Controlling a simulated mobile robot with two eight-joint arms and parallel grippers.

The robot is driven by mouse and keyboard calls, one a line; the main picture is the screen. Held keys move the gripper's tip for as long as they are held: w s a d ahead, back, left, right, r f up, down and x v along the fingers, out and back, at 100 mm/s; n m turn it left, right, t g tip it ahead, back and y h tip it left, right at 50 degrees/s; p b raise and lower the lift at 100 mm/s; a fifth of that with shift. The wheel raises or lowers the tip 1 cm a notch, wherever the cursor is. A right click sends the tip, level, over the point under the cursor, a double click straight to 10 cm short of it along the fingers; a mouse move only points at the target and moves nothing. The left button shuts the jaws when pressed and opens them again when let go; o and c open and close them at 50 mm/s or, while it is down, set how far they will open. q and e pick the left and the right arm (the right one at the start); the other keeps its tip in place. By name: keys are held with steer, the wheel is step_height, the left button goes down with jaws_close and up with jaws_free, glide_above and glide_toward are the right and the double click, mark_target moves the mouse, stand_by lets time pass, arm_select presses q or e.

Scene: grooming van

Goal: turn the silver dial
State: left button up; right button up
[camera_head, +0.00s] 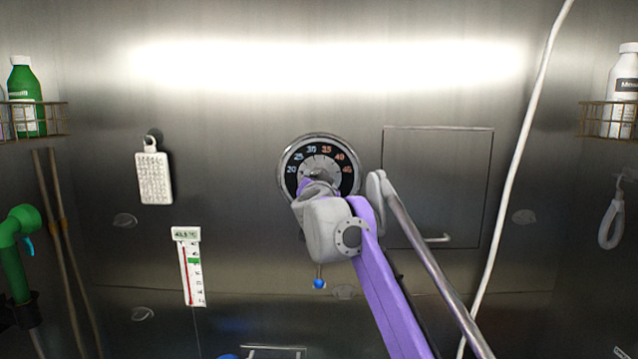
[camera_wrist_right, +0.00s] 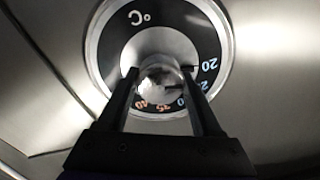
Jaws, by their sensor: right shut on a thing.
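The silver dial (camera_head: 320,146) is set in the metal wall in the middle of the head view. Its black ring carries numbers from 20 to 45, blue at the low end and orange-red at the high end. In the right wrist view the dial's silver knob (camera_wrist_right: 161,77) sits between the two dark fingers of my right gripper (camera_wrist_right: 161,86), which is shut on it. In the head view my right arm reaches up from below and its wrist hides the dial's lower part. My left gripper is in neither view.
A white thermometer (camera_head: 188,265) and a white tag on a hook (camera_head: 154,176) are left of the dial. A panel with a handle (camera_head: 438,190) and a white hose (camera_head: 515,180) are to the right. Wire baskets with bottles hang at both sides.

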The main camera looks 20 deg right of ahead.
stand_by(0.3)
steer(key=o, duration=1.4)
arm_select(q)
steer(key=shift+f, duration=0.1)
arm_select(e)
steer(key=shift+s, duration=0.1)
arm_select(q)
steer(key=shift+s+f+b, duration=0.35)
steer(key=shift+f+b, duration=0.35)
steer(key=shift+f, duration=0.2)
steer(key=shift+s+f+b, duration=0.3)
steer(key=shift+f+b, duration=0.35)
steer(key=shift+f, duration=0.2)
arm_select(e)
steer(key=shift+v, duration=5.3)
steer(key=shift+f, duration=0.1)
